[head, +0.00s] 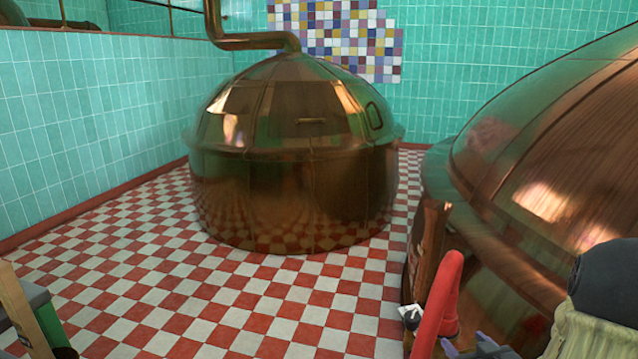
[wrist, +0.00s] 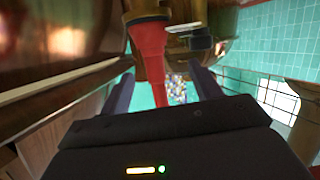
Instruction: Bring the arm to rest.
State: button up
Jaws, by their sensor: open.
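My gripper (wrist: 160,75) shows in the wrist view with its two dark fingers spread apart. A red tapered thing (wrist: 150,52) appears between the fingers in that view. I cannot tell whether it touches either finger. In the head view a red curved thing (head: 440,300) stands at the lower right, beside the near copper kettle (head: 560,170). Small grey-purple parts, probably of my gripper (head: 485,349), show at the bottom edge to the right of it. The rest of the gripper is cut off there.
A second copper kettle (head: 300,170) with a bent pipe (head: 245,40) stands farther back. Red and white checkered floor (head: 200,310) is clear before it. A grey-green container (head: 40,315) is at the lower left. Teal tiled walls (head: 80,120) enclose the room.

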jog(key=s+a+m+g+h+p, duration=0.1)
jog(key=s+a+m+g, duration=0.1)
jog(key=s+a+g, duration=1.3)
notch_tip(320, 180, up, 37)
jog(key=w+a+t+p, duration=0.1)
jog(key=a+t+p, duration=0.1)
jog(key=p, duration=3.5)
jog(key=shift+t+p, duration=0.35)
jog(key=shift+t, duration=0.15)
jog(key=shift+r, duration=0.1)
